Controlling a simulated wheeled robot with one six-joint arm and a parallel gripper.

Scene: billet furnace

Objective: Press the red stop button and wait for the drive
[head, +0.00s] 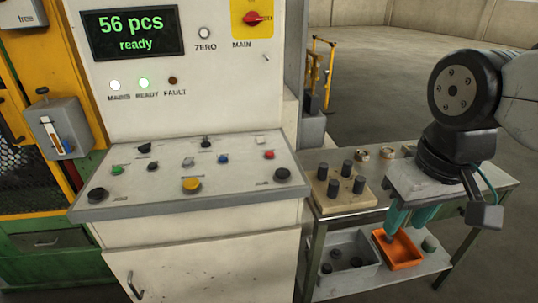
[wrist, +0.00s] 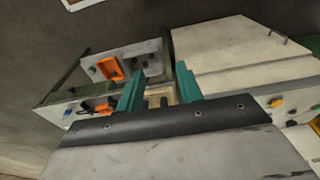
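The small red button (head: 269,155) sits at the right of the sloping control panel (head: 150,203), and nothing touches it. The display (head: 127,34) above reads "56 pcs ready" in green. My gripper (head: 405,222) hangs to the right of the panel, over the side table, well apart from the button. Its teal fingers point down. In the wrist view my gripper (wrist: 160,84) shows a clear gap between the fingers, with nothing held. The red button cannot be made out in the wrist view.
Mains (head: 115,85) and ready (head: 144,83) lamps glow; the fault lamp (head: 173,80) is dark. Other buttons, including a yellow one (head: 191,185), crowd the panel. The side table (head: 345,203) carries a block with dark pegs (head: 341,185); an orange tray (head: 398,250) stands below.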

